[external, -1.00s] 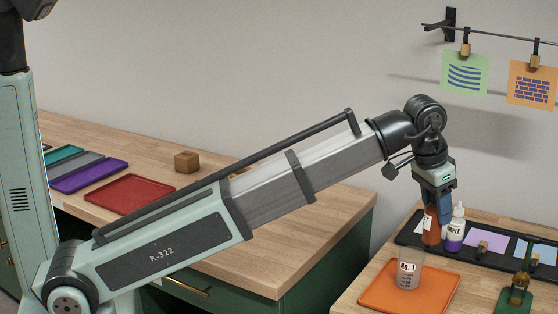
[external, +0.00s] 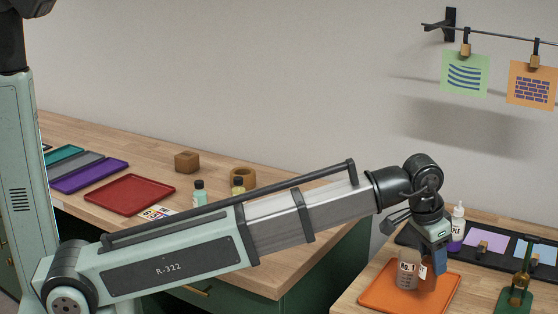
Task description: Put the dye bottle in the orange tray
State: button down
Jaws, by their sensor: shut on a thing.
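The orange tray (external: 378,297) lies on the right-hand wooden bench. A clear "No.1" jar (external: 408,272) stands on it. My gripper (external: 438,264) is shut on an amber dye bottle (external: 428,284) with a white label. The bottle is upright, low over the right part of the tray, just right of the jar. I cannot tell whether its base touches the tray; my gripper hides part of it.
A dark rack (external: 475,254) behind the tray holds a white-topped purple bottle (external: 457,226) and coloured cards. A green stand with a brass part (external: 520,280) is right of the tray. The left bench has a red tray (external: 130,194) and two small bottles.

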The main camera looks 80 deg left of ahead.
aim_at(430, 273)
jog(key=shift+f, duration=2)
jog(key=c, duration=0.5)
grip_release()
jog(key=shift+f, duration=0.1)
jog(key=shift+c, duration=0.2)
jog(key=v, duration=1.2)
